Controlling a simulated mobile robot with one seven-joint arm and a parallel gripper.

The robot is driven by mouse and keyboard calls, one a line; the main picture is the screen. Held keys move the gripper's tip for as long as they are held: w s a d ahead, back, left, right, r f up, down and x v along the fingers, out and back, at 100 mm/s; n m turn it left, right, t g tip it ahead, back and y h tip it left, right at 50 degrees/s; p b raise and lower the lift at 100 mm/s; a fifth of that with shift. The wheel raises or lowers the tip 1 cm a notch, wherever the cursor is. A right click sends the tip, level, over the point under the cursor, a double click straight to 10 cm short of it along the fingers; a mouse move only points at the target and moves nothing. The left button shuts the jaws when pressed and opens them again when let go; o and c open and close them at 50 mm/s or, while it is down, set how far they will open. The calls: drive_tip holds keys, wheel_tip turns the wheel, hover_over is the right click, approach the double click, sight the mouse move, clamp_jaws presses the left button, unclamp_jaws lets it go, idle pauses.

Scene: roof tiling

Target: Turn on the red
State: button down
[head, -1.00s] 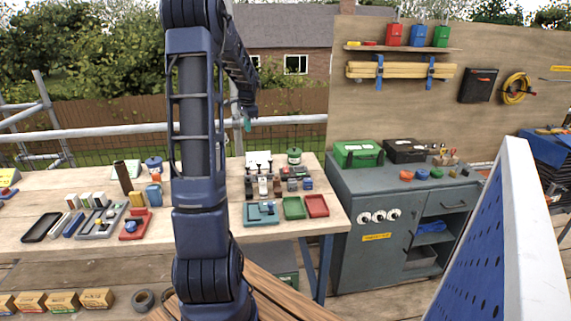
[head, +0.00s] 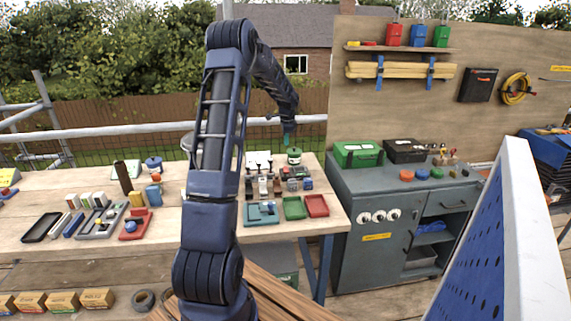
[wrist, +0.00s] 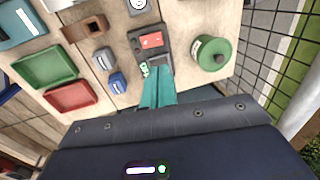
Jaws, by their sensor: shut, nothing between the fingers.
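My gripper (head: 288,136) is shut and empty, pointing down above the back right of the wooden table. In the wrist view its teal fingers (wrist: 159,88) are together, overlapping the lower edge of a small dark device. That device carries a red panel (wrist: 151,41) and a small green part (wrist: 144,69); contact with the fingers cannot be told. Other red things are an orange-red round piece (head: 406,175) on the grey cabinet, a red box (head: 393,35) on the wall shelf and a red tray (head: 316,205). Which red thing the task means is unclear.
A green round canister (wrist: 211,52) stands right of the fingers in the wrist view. Blue (wrist: 117,83) and grey small blocks are at left, then a green tray (wrist: 44,66). A grey cabinet (head: 350,250) and a blue perforated panel (head: 480,240) stand at right.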

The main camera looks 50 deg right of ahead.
sight(285, 168)
drive_tip(key=f, duration=0.4)
drive_tip(key=w+d+f, duration=0.1)
drive_tip(key=f, duration=0.8)
drive_tip(key=shift+w+d+f, duration=0.35)
drive_tip(key=shift+w+f, duration=0.05)
drive_tip(key=shift+w+d+f, duration=0.1)
drive_tip(key=shift+w+f, duration=0.05)
drive_tip(key=shift+f, duration=0.15)
drive_tip(key=shift+r, duration=0.1)
drive_tip(key=shift+s+a+r, duration=0.15)
drive_tip(key=shift+s+a, duration=0.4)
drive_tip(key=shift+s, duration=0.1)
